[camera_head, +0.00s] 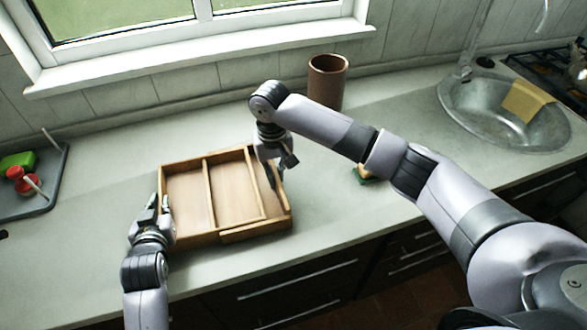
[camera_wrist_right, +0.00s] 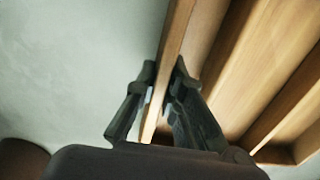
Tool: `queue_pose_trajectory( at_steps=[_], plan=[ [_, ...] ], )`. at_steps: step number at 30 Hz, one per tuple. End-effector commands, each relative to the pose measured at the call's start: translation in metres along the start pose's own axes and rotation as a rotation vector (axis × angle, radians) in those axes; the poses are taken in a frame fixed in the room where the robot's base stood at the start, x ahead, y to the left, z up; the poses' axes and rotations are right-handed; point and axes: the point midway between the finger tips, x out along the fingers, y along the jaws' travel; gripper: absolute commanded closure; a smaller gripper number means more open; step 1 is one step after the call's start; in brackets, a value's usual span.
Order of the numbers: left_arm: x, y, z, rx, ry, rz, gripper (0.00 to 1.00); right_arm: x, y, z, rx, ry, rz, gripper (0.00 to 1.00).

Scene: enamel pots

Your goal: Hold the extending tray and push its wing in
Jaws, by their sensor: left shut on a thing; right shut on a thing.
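The extending tray (camera_head: 187,203) is a wooden box with compartments lying on the counter in the head view. Its wing (camera_head: 285,205) is at the tray's right end and looks slightly pulled out. My left gripper (camera_head: 158,205) is shut on the tray's left wall. My right gripper (camera_head: 273,180) is shut on the wing's outer wall, near the tray's right side. In the right wrist view, the two fingers of my right gripper (camera_wrist_right: 160,100) straddle the thin wooden wall of the wing (camera_wrist_right: 172,65). The tips of my left gripper are small in the head view.
A brown cylindrical pot (camera_head: 327,82) stands behind the tray. A sponge (camera_head: 368,173) lies right of the tray, partly behind my right arm. A grey tray (camera_head: 50,190) with red and green items is at far left. A sink (camera_head: 480,115) is at the right. The counter in front is clear.

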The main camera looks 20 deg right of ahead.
Motion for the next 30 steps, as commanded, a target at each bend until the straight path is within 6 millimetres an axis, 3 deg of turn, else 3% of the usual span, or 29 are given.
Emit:
queue_pose_trajectory(
  at_steps=[9,10,19,30],
  plan=[
    [0.0002,0.0,0.0008,-0.001,-0.002,0.0,1.0,-0.0005,-0.0045,0.0,0.0,0.001,-0.001,1.0],
    [0.0002,0.0,0.0008,-0.001,-0.002,0.0,1.0,-0.0005,-0.0044,0.0,0.0,0.001,-0.001,0.9],
    [0.0002,0.0,0.0008,-0.001,-0.002,0.0,1.0,-0.0004,-0.0038,0.0,0.0,0.0,0.0,0.7],
    [0.0001,-0.0002,0.0007,-0.001,-0.002,0.0,1.0,-0.0058,-0.0038,-0.0007,0.0,0.002,-0.001,0.7]
  ],
)
